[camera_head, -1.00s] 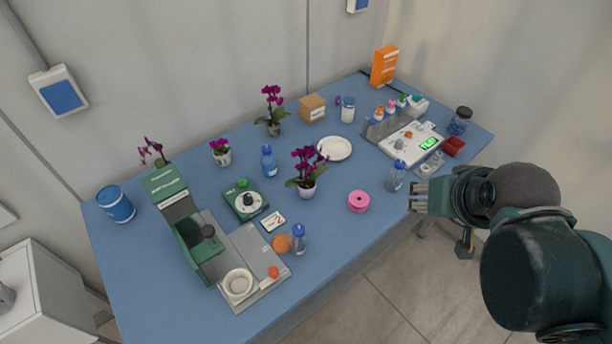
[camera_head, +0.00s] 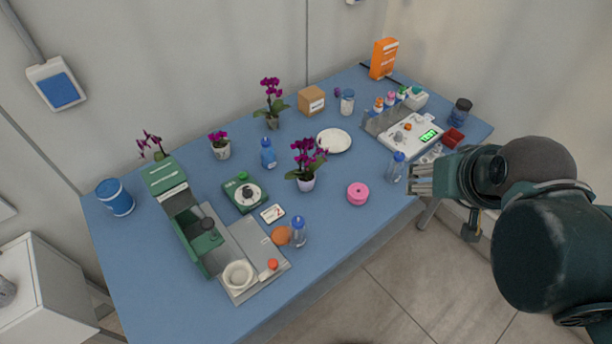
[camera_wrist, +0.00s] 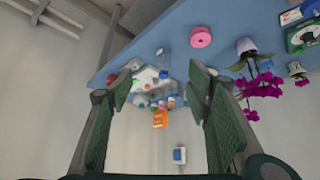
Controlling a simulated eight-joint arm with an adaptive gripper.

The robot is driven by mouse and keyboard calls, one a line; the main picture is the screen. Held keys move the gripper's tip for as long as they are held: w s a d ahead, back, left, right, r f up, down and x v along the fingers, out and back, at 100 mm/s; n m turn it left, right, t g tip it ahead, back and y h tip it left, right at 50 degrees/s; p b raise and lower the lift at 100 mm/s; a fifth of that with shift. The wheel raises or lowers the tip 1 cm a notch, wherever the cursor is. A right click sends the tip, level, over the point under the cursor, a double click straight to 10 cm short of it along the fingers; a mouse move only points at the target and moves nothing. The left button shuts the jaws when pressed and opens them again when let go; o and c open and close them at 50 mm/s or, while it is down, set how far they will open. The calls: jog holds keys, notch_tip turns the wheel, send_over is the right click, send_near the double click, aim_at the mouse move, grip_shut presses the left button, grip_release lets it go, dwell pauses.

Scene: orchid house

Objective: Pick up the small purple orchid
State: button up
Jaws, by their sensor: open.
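The small purple orchid (camera_head: 221,146) stands upright in a light pot on the left back part of the blue table. It is the shortest of the purple orchids. In the wrist view a small potted orchid (camera_wrist: 298,73) at the right edge appears to be the same one. My gripper (camera_head: 416,180) is off the table's right front edge, far to the right of the small orchid. The wrist view shows its two fingers (camera_wrist: 162,90) spread wide with nothing between them.
A larger purple orchid (camera_head: 307,165) stands mid-table, between my gripper and the small one. Another tall orchid (camera_head: 271,105) is behind, near a blue bottle (camera_head: 268,154). A clear blue-capped bottle (camera_head: 396,168) is close to my gripper. A green device (camera_head: 245,194) sits in front.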

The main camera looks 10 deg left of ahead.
notch_tip(320, 180, up, 2)
jog(key=m+t+h+p, duration=0.2)
jog(key=p, duration=0.2)
send_over(305, 173)
jog(key=s+a, duration=0.1)
jog(key=s, duration=0.3)
notch_tip(305, 173, down, 16)
jog(key=shift+f, duration=0.2)
dwell(0.7)
jog(key=shift+x, duration=1.25)
jog(key=shift+f+b, duration=0.1)
jog(key=shift+b, duration=0.2)
